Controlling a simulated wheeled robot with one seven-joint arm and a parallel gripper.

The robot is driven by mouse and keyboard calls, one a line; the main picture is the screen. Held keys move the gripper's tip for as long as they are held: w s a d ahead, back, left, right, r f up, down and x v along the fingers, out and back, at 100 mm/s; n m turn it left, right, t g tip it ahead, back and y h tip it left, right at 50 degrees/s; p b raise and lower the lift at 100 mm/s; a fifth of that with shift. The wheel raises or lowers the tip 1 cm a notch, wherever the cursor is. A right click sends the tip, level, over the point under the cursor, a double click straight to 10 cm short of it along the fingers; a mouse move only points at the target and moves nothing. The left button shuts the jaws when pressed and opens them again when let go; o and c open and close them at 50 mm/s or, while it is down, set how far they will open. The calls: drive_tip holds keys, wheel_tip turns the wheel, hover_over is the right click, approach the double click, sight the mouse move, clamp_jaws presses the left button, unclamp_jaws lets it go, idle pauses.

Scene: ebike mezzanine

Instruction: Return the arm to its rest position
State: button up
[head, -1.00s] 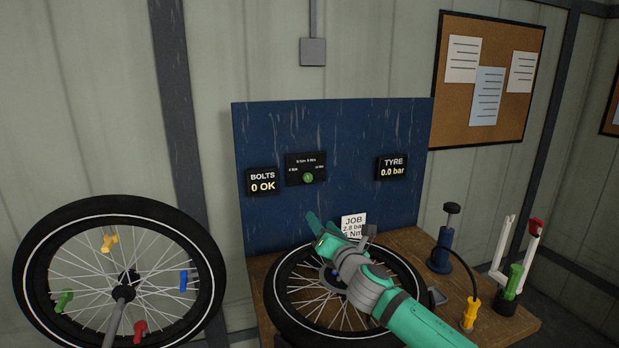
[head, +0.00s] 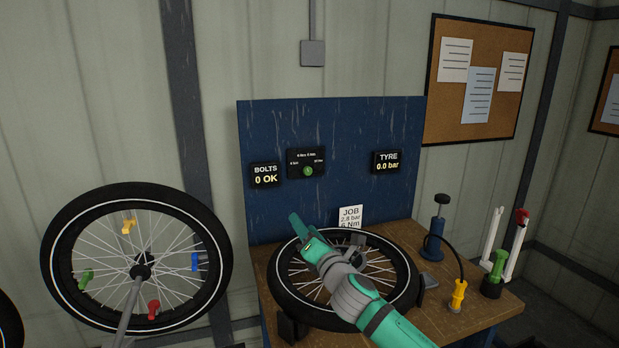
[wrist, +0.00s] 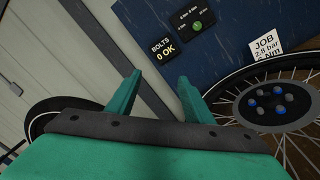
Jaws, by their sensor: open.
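My arm reaches in from the lower right in the head view, with my gripper (head: 300,230) above the left part of the wheel (head: 405,285) lying flat on the bench. In the wrist view my gripper (wrist: 160,85) has its two green fingers apart, with nothing between them but the background. The fingers point toward the blue back panel (head: 335,130). The arm hides part of the lying wheel. Its dark hub with several blue bolts (wrist: 252,104) shows at the right of the wrist view.
A second wheel (head: 222,235) stands upright on a stand at the left, with coloured clips on its spokes. A blue pump (head: 437,240) with a yellow-ended hose (head: 458,296) and a green-and-black tool (head: 495,275) are on the bench's right. A job card (head: 350,217) stands behind the lying wheel.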

drive_tip(key=s+a+m+t+y, duration=0.25)
drive_tip(key=s+a+m, duration=0.35)
drive_tip(key=a, duration=0.5)
drive_tip(key=s+a+f+m+t, duration=0.2)
drive_tip(key=s+f+m, duration=0.3)
drive_tip(key=s+m, duration=0.35)
drive_tip(key=s+d+f+m+g+h, duration=0.1)
drive_tip(key=s+d+f+m+h, duration=0.15)
drive_tip(key=s+f+m, duration=0.4)
drive_tip(key=s+d+f+m+g+h, duration=0.15)
drive_tip(key=s+f+m+h, duration=0.25)
drive_tip(key=s+f, duration=0.6)
drive_tip(key=s+d+f+m+h, duration=0.2)
drive_tip(key=s+f+m+h, duration=0.1)
drive_tip(key=s+f+m, duration=0.4)
drive_tip(key=s+d+f+g, duration=0.1)
drive_tip(key=s+d+f, duration=0.1)
drive_tip(key=s, duration=0.5)
drive_tip(key=s+d+f+g, duration=0.1)
drive_tip(key=s+d, duration=0.2)
drive_tip(key=s, duration=0.5)
drive_tip(key=s+d+f+g, duration=0.1)
drive_tip(key=s+d+f, duration=0.1)
drive_tip(key=s, duration=0.6)
drive_tip(key=shift+s+d+f+g, duration=0.2)
drive_tip(key=shift+d+f+g, duration=0.2)
drive_tip(key=shift+d, duration=0.15)
